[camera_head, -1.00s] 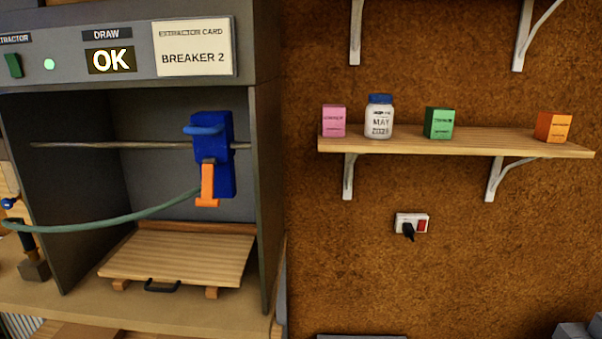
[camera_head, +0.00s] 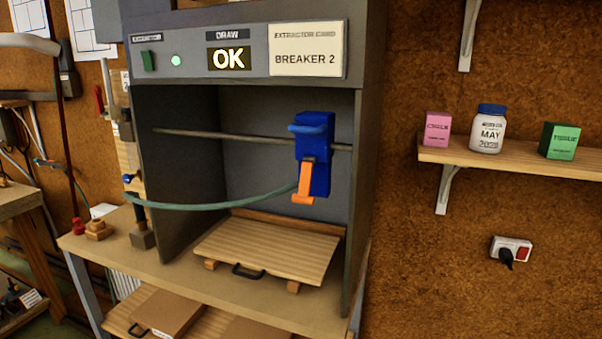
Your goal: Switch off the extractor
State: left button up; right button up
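The extractor (camera_head: 262,86) is a grey open-fronted hood on a wooden bench. Its top panel carries a green switch (camera_head: 149,61) under a small label at the left. A lit pale green lamp (camera_head: 176,60) sits beside the switch. A DRAW display (camera_head: 229,58) reads OK. A white extractor card (camera_head: 307,49) reads BREAKER 2. Inside, a blue clamp-like tool with an orange trigger (camera_head: 314,155) sits on a horizontal rod, with a green hose (camera_head: 215,206) running left from it. Neither gripper is in view.
A slatted wooden board (camera_head: 268,248) with a black handle lies in the hood. The bench (camera_head: 190,283) has a drawer below. Right of the hood, a wall shelf (camera_head: 520,164) holds boxes and a jar. Below it is a socket (camera_head: 511,249) with a black plug and red switch.

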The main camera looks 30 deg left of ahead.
aim_at(147, 58)
jog(key=u, duration=1.45)
